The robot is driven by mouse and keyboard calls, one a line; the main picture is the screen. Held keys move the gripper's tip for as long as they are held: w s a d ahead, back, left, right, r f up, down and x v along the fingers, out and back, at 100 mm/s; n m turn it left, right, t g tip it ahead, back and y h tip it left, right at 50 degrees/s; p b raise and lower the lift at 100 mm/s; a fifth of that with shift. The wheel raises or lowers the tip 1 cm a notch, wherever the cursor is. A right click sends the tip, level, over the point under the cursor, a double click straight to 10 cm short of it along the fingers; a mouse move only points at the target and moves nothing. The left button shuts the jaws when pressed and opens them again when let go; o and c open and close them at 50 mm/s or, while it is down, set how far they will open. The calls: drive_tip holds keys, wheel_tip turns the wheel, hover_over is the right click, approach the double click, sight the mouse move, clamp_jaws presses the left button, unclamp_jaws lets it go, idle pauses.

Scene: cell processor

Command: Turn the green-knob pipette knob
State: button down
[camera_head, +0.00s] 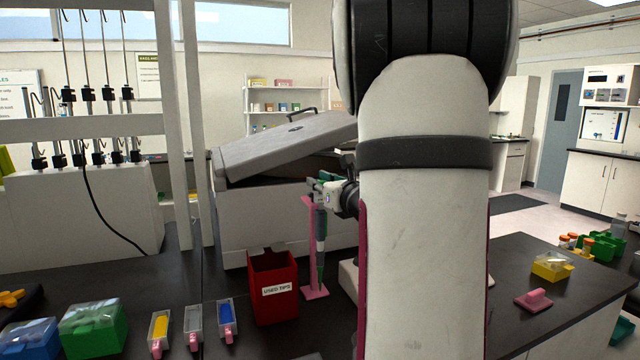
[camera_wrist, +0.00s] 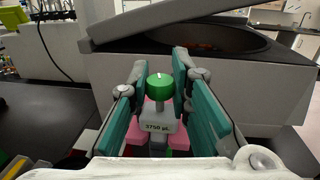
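The pipette (camera_head: 320,228) stands upright in a pink stand (camera_head: 316,295) on the dark bench. Its round green knob (camera_wrist: 160,86) shows in the wrist view, above a grey display block (camera_wrist: 158,125) reading 3750 µL. My gripper (camera_wrist: 158,68) has its two teal fingers on either side of the knob, with a narrow gap showing on each side. It is open and holds nothing that I can see. In the head view my gripper (camera_head: 322,186) is at the pipette's top, and the knob is hidden there.
A large grey machine with a raised lid (camera_head: 285,145) stands close behind the pipette. A red used-tips bin (camera_head: 272,290) is just left of the stand. A green box (camera_head: 93,325) and several small trays sit farther left. My arm hides the bench's middle.

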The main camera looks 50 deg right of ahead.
drive_tip(key=shift+n+y, duration=0.3)
drive_tip(key=shift+y, duration=0.2)
drive_tip(key=n+y, duration=0.1)
drive_tip(key=y, duration=0.1)
drive_tip(key=n+t+y+p, duration=0.1)
drive_tip(key=y, duration=0.1)
drive_tip(key=shift+s+d+n+t+y, duration=0.1)
drive_tip(key=shift+n+t+y, duration=0.2)
drive_tip(key=shift+n, duration=0.1)
drive_tip(key=n+y+p, duration=0.2)
drive_tip(key=n+y, duration=0.1)
drive_tip(key=y, duration=0.2)
drive_tip(key=shift+n+y+p, duration=0.3)
drive_tip(key=shift+n, duration=0.1)
drive_tip(key=n+g+y+p, duration=0.1)
drive_tip(key=n+y, duration=0.1)
drive_tip(key=y, duration=0.1)
drive_tip(key=n+g+y+p, duration=0.1)
drive_tip(key=n+g+y, duration=0.1)
drive_tip(key=y, duration=0.1)
drive_tip(key=shift+p, duration=0.4)
drive_tip(key=shift+n+g+y, duration=1.7)
drive_tip(key=shift+n+y, duration=0.1)
drive_tip(key=shift+y, duration=0.2)
drive_tip(key=shift+g, duration=0.3)
drive_tip(key=c, duration=1.4)
unclamp_jaws()
